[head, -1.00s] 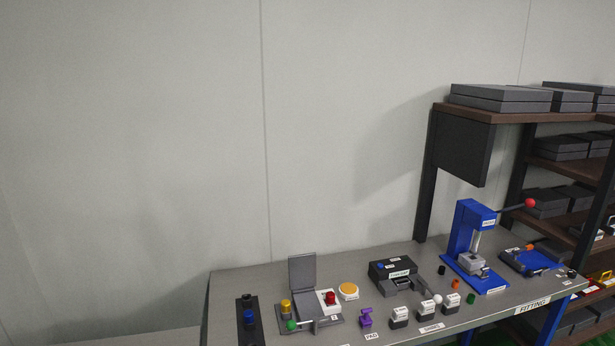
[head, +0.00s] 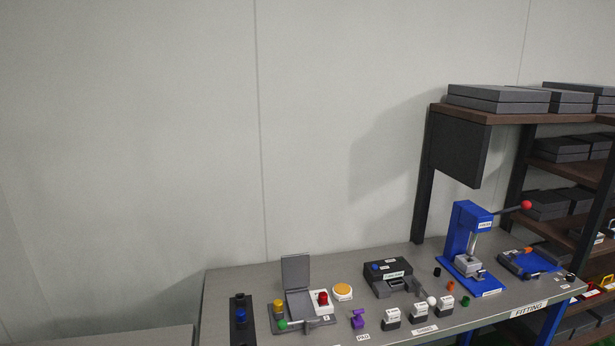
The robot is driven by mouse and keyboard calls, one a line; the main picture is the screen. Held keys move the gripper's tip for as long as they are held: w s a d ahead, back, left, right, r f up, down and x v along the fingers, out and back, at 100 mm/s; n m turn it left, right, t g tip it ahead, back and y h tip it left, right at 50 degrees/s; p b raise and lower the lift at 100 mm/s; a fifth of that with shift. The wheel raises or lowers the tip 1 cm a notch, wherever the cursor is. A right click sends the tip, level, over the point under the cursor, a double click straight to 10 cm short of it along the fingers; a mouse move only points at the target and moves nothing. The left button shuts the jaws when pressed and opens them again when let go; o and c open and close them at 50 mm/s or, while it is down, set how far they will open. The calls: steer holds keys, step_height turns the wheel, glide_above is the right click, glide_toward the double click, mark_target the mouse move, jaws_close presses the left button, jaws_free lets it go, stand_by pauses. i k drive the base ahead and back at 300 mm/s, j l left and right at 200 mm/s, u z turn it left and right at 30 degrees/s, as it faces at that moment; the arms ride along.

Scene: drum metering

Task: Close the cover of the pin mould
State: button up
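A grey device (head: 309,323) on the left part of the bench has a flat grey cover (head: 296,272) standing upright, so it is open. It looks like the pin mould, but I cannot read a label on it. Its base carries a yellow knob (head: 279,306), a red button on a white block (head: 323,299) and a lever with a green knob (head: 284,325). My gripper is not in view.
A black box with a blue button (head: 241,315) stands left of the device. An orange-topped round button (head: 342,291), a purple piece (head: 358,318) and a dark labelled unit (head: 388,274) stand to its right. A blue press (head: 467,240) is farther right, near shelves.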

mark_target(295, 268)
steer(key=i+u, duration=0.45)
steer(key=i, duration=0.9)
